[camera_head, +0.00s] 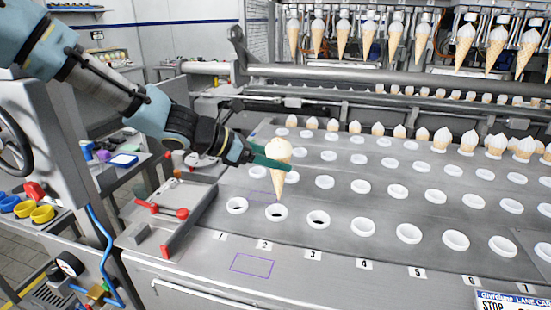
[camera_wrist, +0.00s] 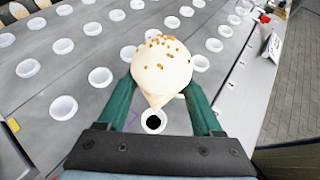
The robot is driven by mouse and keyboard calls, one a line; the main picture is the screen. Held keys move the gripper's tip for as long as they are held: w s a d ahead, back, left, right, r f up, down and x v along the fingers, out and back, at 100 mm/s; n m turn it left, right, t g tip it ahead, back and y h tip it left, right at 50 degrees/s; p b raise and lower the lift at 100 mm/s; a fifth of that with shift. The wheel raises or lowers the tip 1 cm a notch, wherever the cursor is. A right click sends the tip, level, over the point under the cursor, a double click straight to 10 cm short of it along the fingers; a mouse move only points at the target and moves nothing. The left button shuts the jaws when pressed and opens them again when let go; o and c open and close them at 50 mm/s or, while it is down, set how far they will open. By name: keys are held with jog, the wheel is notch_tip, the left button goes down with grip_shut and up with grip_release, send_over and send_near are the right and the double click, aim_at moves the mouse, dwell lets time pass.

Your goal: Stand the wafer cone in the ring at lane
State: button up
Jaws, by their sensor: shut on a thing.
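My gripper (camera_head: 274,162) has green fingers, shut on a wafer cone (camera_head: 279,182) topped with pale ice cream and brown bits. The cone hangs upright, point down. In the head view its tip is just above the front-row white ring (camera_head: 276,213) behind the label 2. Whether the tip is inside the ring's opening, I cannot tell. In the wrist view the ice cream (camera_wrist: 162,66) hides most of the wafer between the fingers, and a ring with a dark hole (camera_wrist: 153,121) shows just below it.
The lane 3 ring (camera_head: 318,219) also has a dark hole; the lane 1 ring (camera_head: 237,205) stands to the left. More rings fill the grey plate. Filled cones (camera_head: 468,142) stand at the back. Cones hang from an overhead rack (camera_head: 368,40). A red-handled fixture (camera_head: 165,210) is at left.

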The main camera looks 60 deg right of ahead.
aim_at(273, 176)
jog(key=shift+w+a+f, duration=0.1)
jog(key=shift+a+b, duration=0.1)
jog(key=shift+b, duration=0.4)
jog(key=shift+f, duration=0.3)
jog(key=shift+f+b, duration=1.65)
jog(key=shift+b, duration=0.1)
jog(key=shift+f, duration=0.15)
jog(key=shift+f+b, duration=4.2)
jog(key=shift+f, duration=0.25)
jog(key=o, duration=0.9)
